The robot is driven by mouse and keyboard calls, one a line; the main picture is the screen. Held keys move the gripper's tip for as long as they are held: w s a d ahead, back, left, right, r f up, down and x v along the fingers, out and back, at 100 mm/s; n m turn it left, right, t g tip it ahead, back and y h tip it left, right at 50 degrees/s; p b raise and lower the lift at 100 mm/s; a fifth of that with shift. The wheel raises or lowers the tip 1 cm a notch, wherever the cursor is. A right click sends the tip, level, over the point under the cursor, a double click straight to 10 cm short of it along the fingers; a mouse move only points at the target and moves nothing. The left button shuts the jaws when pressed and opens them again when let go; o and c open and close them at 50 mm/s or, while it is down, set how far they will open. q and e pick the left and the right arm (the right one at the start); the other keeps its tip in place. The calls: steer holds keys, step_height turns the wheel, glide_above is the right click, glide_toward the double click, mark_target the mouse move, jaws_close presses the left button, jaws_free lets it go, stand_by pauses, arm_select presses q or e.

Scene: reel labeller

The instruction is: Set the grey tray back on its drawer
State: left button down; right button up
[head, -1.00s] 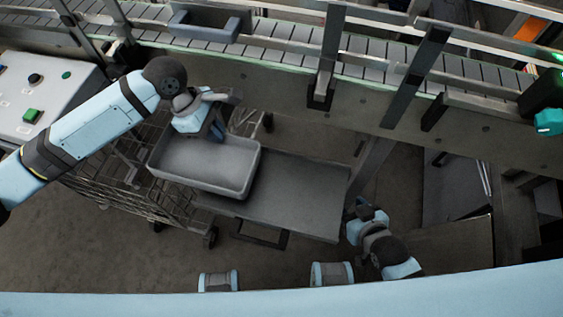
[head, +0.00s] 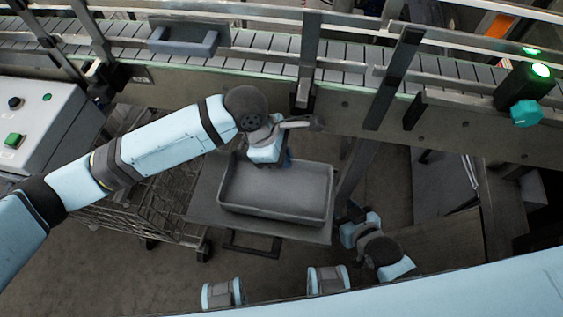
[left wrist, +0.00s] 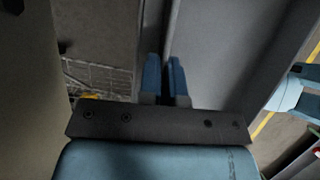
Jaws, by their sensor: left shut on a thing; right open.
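The grey tray (head: 272,214) is an empty shallow box over the right part of its drawer (head: 203,200), a flat grey plate with a dark front handle. Whether the tray touches the plate or hangs just above it I cannot tell. My left gripper (head: 286,160) is shut on the tray's far rim. In the left wrist view, the blue fingers of my left gripper (left wrist: 165,70) pinch the rim, with the tray (left wrist: 225,45) on the right. My right gripper (head: 352,214) is open and empty, just right of the tray's near right corner.
A conveyor (head: 265,68) with rails and posts runs along the back, with a grey bin (head: 185,40) on it. A wire cart (head: 150,205) stands left of the drawer. Two reels (head: 222,293) show near the bottom edge. A control box (head: 35,125) is at left.

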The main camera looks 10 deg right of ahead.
arm_select(q)
step_height(320, 180, down, 3)
steer(key=shift+a+f, duration=0.1)
steer(key=c, duration=1.7)
jaws_free()
steer(key=shift+f, duration=0.1)
steer(key=shift+c, duration=0.2)
steer(key=shift+o, duration=0.8)
steer(key=shift+a+r, duration=0.1)
steer(key=shift+r, duration=0.25)
steer(key=v, duration=0.7)
